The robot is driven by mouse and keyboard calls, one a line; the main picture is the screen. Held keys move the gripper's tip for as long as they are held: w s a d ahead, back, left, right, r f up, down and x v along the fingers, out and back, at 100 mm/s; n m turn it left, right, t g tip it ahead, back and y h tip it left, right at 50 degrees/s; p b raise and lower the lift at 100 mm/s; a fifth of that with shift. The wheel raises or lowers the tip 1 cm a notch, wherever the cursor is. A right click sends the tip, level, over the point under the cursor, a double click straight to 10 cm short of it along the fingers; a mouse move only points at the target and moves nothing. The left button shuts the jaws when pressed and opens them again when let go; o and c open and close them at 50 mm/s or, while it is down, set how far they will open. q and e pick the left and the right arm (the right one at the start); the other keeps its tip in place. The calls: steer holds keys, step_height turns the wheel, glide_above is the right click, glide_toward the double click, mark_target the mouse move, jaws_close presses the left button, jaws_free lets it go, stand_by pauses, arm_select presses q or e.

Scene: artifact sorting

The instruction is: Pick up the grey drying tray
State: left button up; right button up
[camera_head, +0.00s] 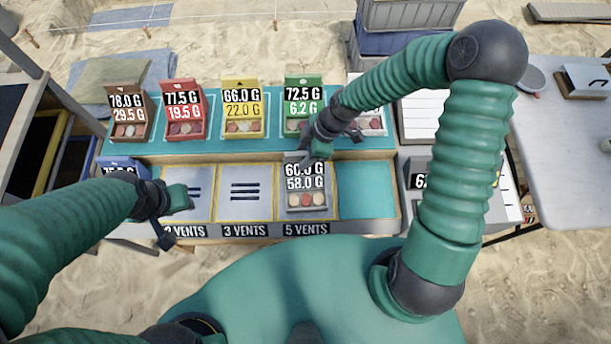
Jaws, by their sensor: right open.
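A grey drying tray (306,201) with a raised label reading about 60.0 G and 58.0 G stands upright in the slot above the 5 VENTS label. It holds several small round pieces. My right gripper (318,152) is open, right at the top edge of this tray and hiding part of its label. I cannot tell if it touches the tray. My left gripper (172,212) is low at the left, over the slot marked with two lines; its jaws do not show clearly.
Brown (128,130), red (184,127), yellow (242,124) and green (297,108) trays stand along the back shelf. A blue tray (120,166) is at the left, partly hidden. Another grey labelled item (412,197) is right of the rack. The teal slot (366,192) is empty.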

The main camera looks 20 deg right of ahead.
steer(key=shift+w+a, duration=0.1)
steer(key=shift+a, duration=0.2)
steer(key=shift+d, duration=0.25)
steer(key=shift+d+f, duration=0.25)
steer(key=shift+a, duration=0.1)
steer(key=shift+a, duration=0.1)
steer(key=shift+a, duration=0.1)
steer(key=shift+c, duration=0.5)
jaws_close()
stand_by(0.5)
